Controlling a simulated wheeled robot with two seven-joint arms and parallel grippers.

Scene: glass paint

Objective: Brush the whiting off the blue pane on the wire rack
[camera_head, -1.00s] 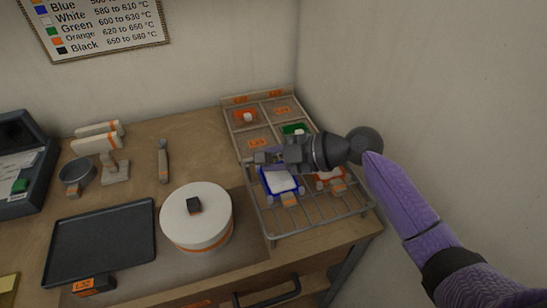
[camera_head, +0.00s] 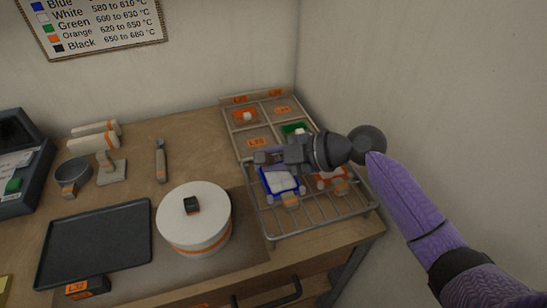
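The blue pane (camera_head: 270,189) lies on the wire rack (camera_head: 313,213) and carries a white patch of whiting (camera_head: 284,181). An orange pane (camera_head: 335,184), also with white on it, lies to its right on the rack. My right gripper (camera_head: 262,157) comes in from the right, just above and behind the blue pane. Its fingers point left; their gap is too small to make out, and I cannot tell if they hold anything. My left gripper is out of view. A brush-like tool with a wide head (camera_head: 112,172) stands at the left of the table.
A sectioned tray (camera_head: 232,127) with labelled compartments, holding an orange and a green piece, sits behind the rack. A round white kiln-like pot (camera_head: 194,227), a dark tray (camera_head: 95,243), a small sieve (camera_head: 72,171) and a slim tool (camera_head: 161,161) are to the left. The wall is close on the right.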

